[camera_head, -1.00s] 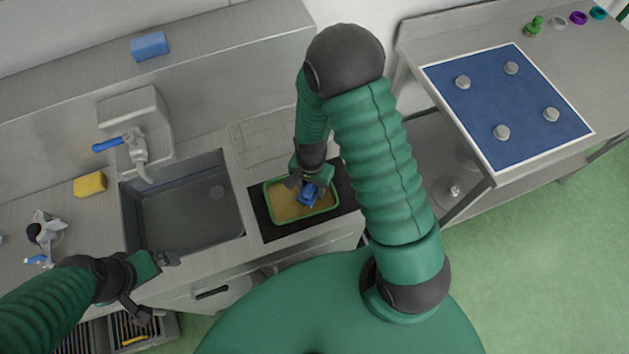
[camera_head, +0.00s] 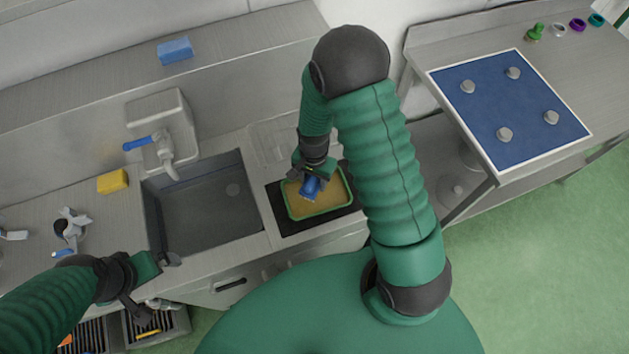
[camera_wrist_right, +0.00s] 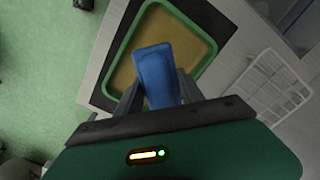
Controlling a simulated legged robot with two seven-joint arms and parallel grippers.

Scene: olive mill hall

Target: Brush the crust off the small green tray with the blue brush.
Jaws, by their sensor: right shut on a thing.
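The small green tray (camera_head: 347,205) lies on a dark mat on the counter, right of the sink. A yellow-brown crust (camera_head: 325,204) covers much of its floor. My right gripper (camera_head: 313,177) is over the tray, shut on the blue brush (camera_head: 311,188), which points down into it. In the right wrist view the blue brush (camera_wrist_right: 156,70) sits between the fingers in front of the green tray (camera_wrist_right: 203,75); its bristles are hidden, so contact with the crust cannot be told. My left gripper (camera_head: 168,262) is at the counter's front, left of the tray, its finger gap unclear.
The dark mat (camera_head: 288,226) surrounds the tray. The sink (camera_head: 205,205) with a blue-handled tap (camera_head: 160,150) is to the left. A blue block (camera_head: 174,50) is on the back ledge. A blue board (camera_head: 510,105) with grey knobs is at right.

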